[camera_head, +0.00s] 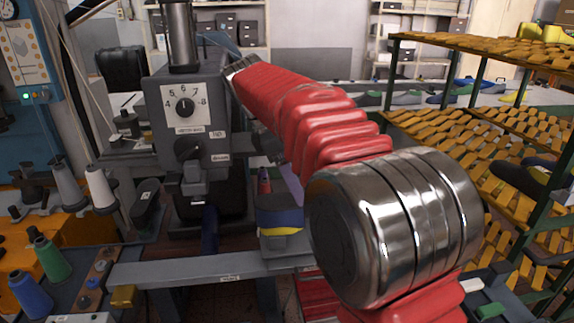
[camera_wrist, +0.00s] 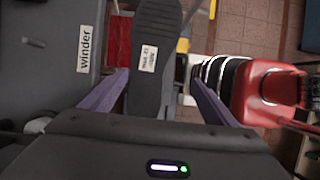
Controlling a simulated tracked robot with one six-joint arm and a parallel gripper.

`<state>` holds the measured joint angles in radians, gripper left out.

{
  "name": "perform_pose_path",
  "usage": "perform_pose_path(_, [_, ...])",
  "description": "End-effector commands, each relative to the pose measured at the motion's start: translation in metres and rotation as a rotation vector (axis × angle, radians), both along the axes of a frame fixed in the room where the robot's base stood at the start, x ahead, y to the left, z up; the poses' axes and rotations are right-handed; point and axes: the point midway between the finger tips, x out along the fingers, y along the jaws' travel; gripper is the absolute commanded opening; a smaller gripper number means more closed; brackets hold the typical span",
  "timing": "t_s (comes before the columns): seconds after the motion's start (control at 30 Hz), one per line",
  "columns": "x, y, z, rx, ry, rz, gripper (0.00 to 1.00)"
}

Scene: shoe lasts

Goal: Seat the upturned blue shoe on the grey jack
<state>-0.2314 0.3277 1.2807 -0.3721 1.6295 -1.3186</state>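A shoe-like blue piece (camera_head: 281,218) with a yellow band and a dark top is in the head view, under my arm's far end. In the wrist view a dark ribbed sole (camera_wrist: 152,35) with a small white label faces up between the two purple fingers; it appears to be the upturned shoe. My gripper (camera_wrist: 162,78) is open, a finger on each side of the sole, with visible gaps. It also shows partly behind my arm in the head view (camera_head: 287,178). I cannot tell how far above the sole the fingers are. I cannot pick out the grey jack with certainty.
A grey machine (camera_head: 186,110) with a numbered dial stands left of my arm. A grey bar (camera_head: 200,272) crosses in front. Racks with yellow slats (camera_head: 470,150) stand at right, thread cones (camera_head: 52,260) at left. A winder (camera_wrist: 60,50) is beside the left finger.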

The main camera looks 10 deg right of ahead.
Motion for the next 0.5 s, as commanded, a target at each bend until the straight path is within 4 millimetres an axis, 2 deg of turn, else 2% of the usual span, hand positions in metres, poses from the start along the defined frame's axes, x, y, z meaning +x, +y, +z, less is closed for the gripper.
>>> perform_pose_path(0.2, [0.001,0.011,0.027,0.0,-0.001,0.001,0.81])
perform_pose_path(0.5, [0.0,0.016,0.04,0.0,0.0,0.001,0.81])
